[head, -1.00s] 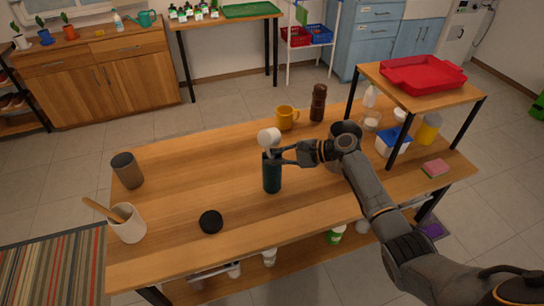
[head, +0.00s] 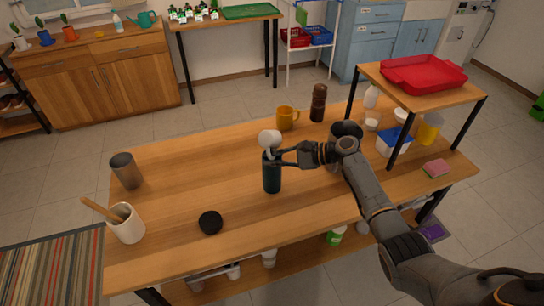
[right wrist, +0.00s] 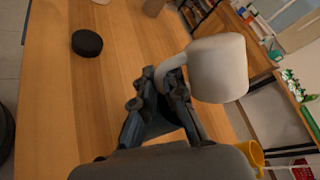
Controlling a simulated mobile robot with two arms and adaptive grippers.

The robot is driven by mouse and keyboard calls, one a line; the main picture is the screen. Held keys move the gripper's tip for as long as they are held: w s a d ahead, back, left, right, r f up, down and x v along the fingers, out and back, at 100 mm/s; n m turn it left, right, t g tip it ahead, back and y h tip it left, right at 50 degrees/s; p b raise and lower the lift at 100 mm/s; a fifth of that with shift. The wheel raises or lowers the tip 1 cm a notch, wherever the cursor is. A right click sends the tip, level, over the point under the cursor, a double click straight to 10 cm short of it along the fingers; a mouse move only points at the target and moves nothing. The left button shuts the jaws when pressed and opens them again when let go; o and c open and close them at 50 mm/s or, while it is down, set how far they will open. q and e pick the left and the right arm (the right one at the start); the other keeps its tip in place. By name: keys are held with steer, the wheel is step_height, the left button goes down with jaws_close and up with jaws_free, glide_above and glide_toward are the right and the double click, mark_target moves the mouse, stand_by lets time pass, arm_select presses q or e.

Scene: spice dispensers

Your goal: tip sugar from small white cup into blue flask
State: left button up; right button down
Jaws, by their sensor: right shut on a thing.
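The small white cup (head: 269,138) is held tilted just above the top of the dark blue flask (head: 272,178), which stands upright on the wooden table. My right gripper (head: 280,154) is shut on the cup's handle, coming from the right. In the right wrist view, the cup (right wrist: 218,68) hangs beyond the fingers (right wrist: 172,85), with its handle between them. The inside of the cup and any sugar are hidden. The flask does not show clearly in the wrist view. My left gripper is out of view.
A black lid (head: 210,222) lies front-left of the flask. An orange mug (head: 287,118) and a brown grinder (head: 318,103) stand behind. A utensil crock (head: 127,226) and a dark tumbler (head: 126,170) stand at left. A raised shelf (head: 448,98) is at right.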

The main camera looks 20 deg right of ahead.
steer(key=shift+f+m+y+b, duration=0.4)
steer(key=shift+f+b, duration=0.05)
steer(key=shift+b, duration=0.15)
stand_by(0.5)
steer(key=shift+r+m+y, duration=0.15)
steer(key=shift+m+y, duration=0.35)
stand_by(0.6)
